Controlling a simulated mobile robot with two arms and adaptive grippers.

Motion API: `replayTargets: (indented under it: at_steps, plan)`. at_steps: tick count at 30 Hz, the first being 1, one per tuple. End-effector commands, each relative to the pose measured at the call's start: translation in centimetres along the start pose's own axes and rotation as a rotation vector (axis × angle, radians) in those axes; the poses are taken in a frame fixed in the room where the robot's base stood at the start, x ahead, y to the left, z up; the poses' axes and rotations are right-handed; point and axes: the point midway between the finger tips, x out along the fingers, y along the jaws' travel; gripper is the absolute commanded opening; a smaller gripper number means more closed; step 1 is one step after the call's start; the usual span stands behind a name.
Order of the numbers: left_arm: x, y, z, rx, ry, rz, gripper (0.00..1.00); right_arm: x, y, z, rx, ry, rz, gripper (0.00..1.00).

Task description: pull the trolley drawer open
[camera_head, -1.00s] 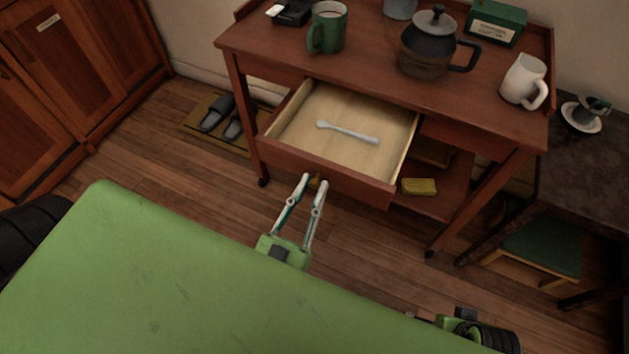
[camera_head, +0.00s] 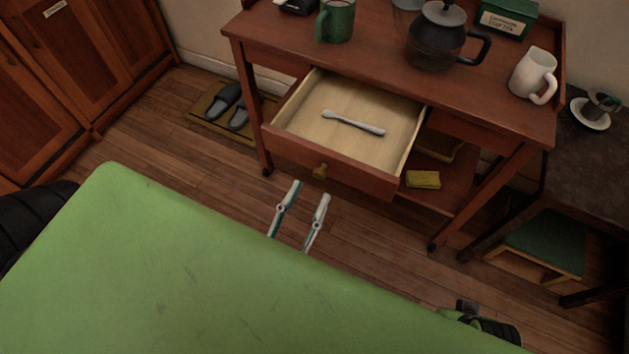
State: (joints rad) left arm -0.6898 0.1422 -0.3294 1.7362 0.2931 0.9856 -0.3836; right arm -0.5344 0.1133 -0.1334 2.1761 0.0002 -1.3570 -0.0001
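The wooden trolley (camera_head: 385,52) stands ahead, and its drawer (camera_head: 340,150) is pulled well out, showing a pale inside. A pale spoon-like utensil (camera_head: 352,122) lies in the drawer. My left gripper (camera_head: 309,190) is open and empty, its two fingers apart, just in front of and below the knob in the picture. Its base is hidden behind my green body. My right gripper does not show.
On the trolley top are a green mug (camera_head: 336,20), a dark pot (camera_head: 436,38), a white mug (camera_head: 533,74) and a green box (camera_head: 508,16). A yellow item (camera_head: 423,179) lies on the lower shelf. Slippers (camera_head: 229,100) are left. A dark table (camera_head: 590,160) and green-seated stool (camera_head: 545,245) stand right.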

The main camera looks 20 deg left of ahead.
Motion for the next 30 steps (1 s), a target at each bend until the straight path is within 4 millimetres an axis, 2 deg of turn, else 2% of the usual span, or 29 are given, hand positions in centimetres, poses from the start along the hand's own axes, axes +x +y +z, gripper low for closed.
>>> replayTargets:
  at_steps: [1,6,12,17,30]
  plan:
    - [-1.3,0.1,0.1,0.000,-0.006,0.002,0.34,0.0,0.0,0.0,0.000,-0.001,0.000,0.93]
    - [-4.8,0.0,0.1,0.000,-0.004,0.001,0.34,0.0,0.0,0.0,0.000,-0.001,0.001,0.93]
    - [-7.3,0.0,0.0,0.000,-0.001,0.001,0.34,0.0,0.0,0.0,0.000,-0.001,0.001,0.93]
    - [-7.9,0.0,0.0,-0.001,0.001,0.000,0.34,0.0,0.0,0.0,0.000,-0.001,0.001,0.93]
    - [-7.8,0.0,0.0,0.000,0.001,0.000,0.34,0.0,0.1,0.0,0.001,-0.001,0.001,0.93]
